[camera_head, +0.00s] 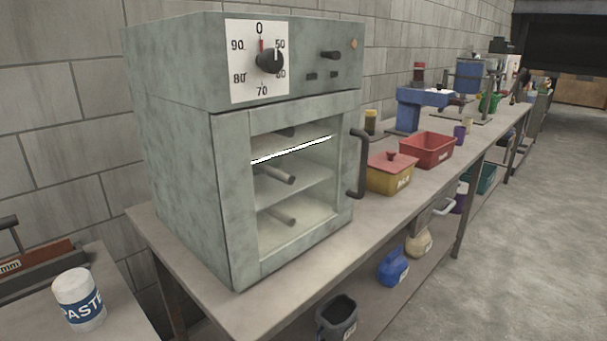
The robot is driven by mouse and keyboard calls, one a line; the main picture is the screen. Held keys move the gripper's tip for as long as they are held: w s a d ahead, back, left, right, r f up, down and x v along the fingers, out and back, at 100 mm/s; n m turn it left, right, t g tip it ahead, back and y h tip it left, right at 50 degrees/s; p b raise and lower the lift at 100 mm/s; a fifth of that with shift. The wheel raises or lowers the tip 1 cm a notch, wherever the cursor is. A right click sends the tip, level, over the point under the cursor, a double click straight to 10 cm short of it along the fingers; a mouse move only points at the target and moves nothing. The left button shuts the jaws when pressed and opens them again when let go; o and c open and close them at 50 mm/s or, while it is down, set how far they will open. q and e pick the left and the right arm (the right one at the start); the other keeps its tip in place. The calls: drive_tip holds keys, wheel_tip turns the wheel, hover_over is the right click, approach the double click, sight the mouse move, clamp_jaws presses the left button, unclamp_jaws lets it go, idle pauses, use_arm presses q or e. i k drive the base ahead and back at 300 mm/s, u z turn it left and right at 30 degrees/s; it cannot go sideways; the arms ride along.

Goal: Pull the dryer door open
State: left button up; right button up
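The dryer (180,150) is a mottled grey-green cabinet standing on a long workbench, with a dial (269,61) on its upper panel. Its door (231,190) faces the front right and looks shut, with a large window. Shelves and several dark rod-like things show through the window. The dark curved door handle (360,164) is on the door's right side, and nothing touches it. Neither of my grippers is in view.
The bench (260,302) runs away to the right. A yellow lidded box (390,178) and a red box (428,149) stand beyond the handle. A white paste tub (78,300) stands at lower left. The floor (510,260) at right is clear.

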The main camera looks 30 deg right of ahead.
sight(233, 130)
drive_tip(key=k, duration=0.5)
drive_tip(key=z, duration=2.05)
drive_tip(key=i, duration=1)
drive_tip(key=u, duration=1.9)
